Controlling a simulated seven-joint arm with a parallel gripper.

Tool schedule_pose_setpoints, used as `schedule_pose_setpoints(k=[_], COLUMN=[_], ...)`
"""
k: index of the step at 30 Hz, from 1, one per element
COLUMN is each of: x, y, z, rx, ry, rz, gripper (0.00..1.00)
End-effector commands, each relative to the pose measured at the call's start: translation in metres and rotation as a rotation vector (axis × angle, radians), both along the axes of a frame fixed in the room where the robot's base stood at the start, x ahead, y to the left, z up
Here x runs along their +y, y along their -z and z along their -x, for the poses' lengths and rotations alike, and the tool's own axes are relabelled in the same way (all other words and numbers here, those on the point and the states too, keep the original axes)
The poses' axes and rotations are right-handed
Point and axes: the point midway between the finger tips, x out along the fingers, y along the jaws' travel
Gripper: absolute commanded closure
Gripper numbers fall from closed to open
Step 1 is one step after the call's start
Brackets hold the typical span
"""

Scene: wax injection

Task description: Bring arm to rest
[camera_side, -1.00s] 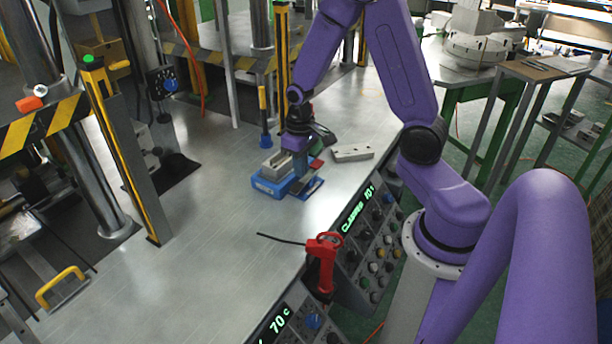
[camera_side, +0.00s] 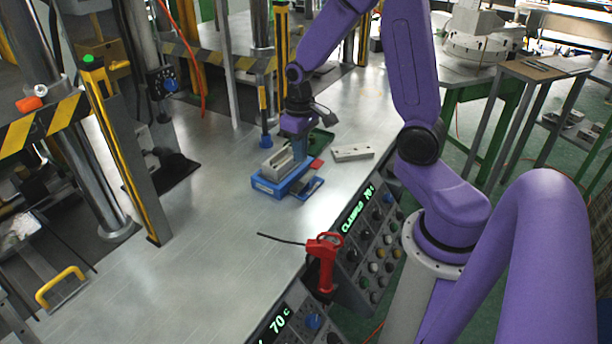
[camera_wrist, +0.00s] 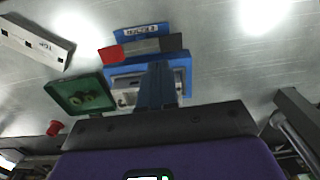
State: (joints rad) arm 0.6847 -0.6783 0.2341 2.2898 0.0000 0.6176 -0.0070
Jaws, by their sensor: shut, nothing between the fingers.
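My purple arm reaches over the metal table, and my gripper (camera_side: 299,152) points down above the back part of a blue fixture. In the wrist view my gripper (camera_wrist: 158,68) shows as closed blue-grey fingers with nothing between them. The blue fixture (camera_side: 268,188) holds a grey metal block (camera_side: 277,166) and lies on the table. In the wrist view the blue fixture (camera_wrist: 187,62) is partly hidden behind the fingers. I cannot tell the exact gap between the fingertips and the fixture.
A green tray (camera_wrist: 78,94) lies beside the fixture. A grey metal bar (camera_side: 353,153) lies to its right. A red handled tool (camera_side: 322,262) stands by the control panel (camera_side: 372,240). Yellow-black posts (camera_side: 125,155) stand left. The table's front left is clear (camera_side: 190,270).

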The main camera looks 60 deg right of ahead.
Motion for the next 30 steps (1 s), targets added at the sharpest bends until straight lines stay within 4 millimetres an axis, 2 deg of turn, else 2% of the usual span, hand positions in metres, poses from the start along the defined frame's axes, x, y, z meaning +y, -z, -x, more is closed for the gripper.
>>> schedule_pose_setpoints(k=[5,11,15,21,30], x=[0.007,0.047,0.078,0.112,0.138], y=[-0.003,-0.019,-0.032,-0.048,-0.067], z=[0.002,0.022,0.047,0.090,0.163], rx=[-0.002,-0.009,-0.013,-0.018,-0.026], ry=[-0.029,-0.198,-0.352,-0.569,-0.890], rz=[0.000,-0.001,-0.003,-0.006,-0.014], gripper=[1.00,1.00,1.00,1.00,1.00])
